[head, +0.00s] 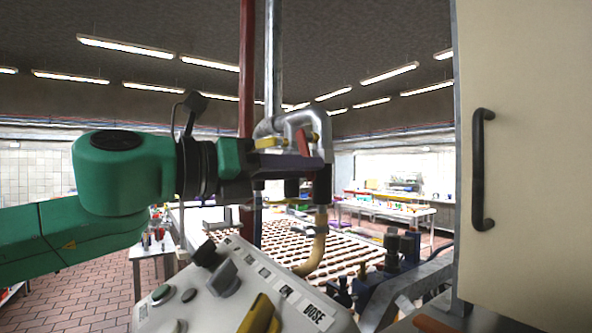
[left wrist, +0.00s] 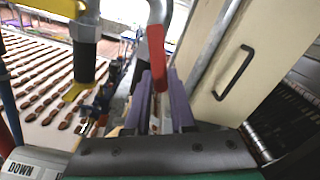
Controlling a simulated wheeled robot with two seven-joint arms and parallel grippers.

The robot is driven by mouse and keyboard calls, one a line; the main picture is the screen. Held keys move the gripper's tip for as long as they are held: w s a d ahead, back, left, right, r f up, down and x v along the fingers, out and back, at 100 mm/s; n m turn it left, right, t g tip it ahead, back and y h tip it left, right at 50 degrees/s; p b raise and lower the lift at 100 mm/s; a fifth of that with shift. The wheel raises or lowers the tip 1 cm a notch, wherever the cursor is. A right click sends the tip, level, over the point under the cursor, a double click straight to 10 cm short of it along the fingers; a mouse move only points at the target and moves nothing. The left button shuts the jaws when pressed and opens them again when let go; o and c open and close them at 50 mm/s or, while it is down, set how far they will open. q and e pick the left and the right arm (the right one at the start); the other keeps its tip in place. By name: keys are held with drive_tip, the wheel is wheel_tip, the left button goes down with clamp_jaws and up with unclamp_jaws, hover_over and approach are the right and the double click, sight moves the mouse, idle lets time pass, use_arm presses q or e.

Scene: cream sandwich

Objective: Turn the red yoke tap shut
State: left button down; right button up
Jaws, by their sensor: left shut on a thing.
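The red yoke tap handle (left wrist: 157,55) hangs from a grey pipe in the left wrist view. Its lower part lies between the two purple fingers of my left gripper (left wrist: 160,82). In the head view a small red part of the tap (head: 303,143) shows above the fingers, in front of the bent silver pipe (head: 303,117). My left gripper (head: 318,168) reaches in from the left there and is shut on the handle. The fingers hide part of the tap. My right gripper is not in view.
A sloped control panel (head: 240,288) with knobs stands below my left arm. A cream cabinet door (head: 535,160) with a black handle (head: 481,170) is close on the right. Behind lies a conveyor (head: 345,260) with rows of biscuits.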

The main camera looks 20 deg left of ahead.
sight(311, 140)
use_arm(q)
drive_tip(key=n, duration=0.2)
drive_tip(key=s+d+r+n, duration=0.1)
drive_tip(key=n, duration=0.1)
drive_tip(key=r+n, duration=0.1)
drive_tip(key=n, duration=0.1)
drive_tip(key=shift+s+d, duration=0.2)
drive_tip(key=shift+d, duration=0.1)
drive_tip(key=n, duration=0.1)
drive_tip(key=r+n, duration=0.1)
drive_tip(key=n, duration=0.2)
drive_tip(key=shift+s+d+r+n, duration=0.25)
drive_tip(key=shift+d+r+n, duration=0.05)
drive_tip(key=shift+r, duration=0.05)
drive_tip(key=shift+r+n, duration=0.3)
drive_tip(key=shift+n, duration=0.4)
drive_tip(key=shift+r+n, duration=0.25)
drive_tip(key=shift+n, duration=0.45)
drive_tip(key=c, duration=0.8)
unclamp_jaws()
drive_tip(key=shift+o, duration=0.2)
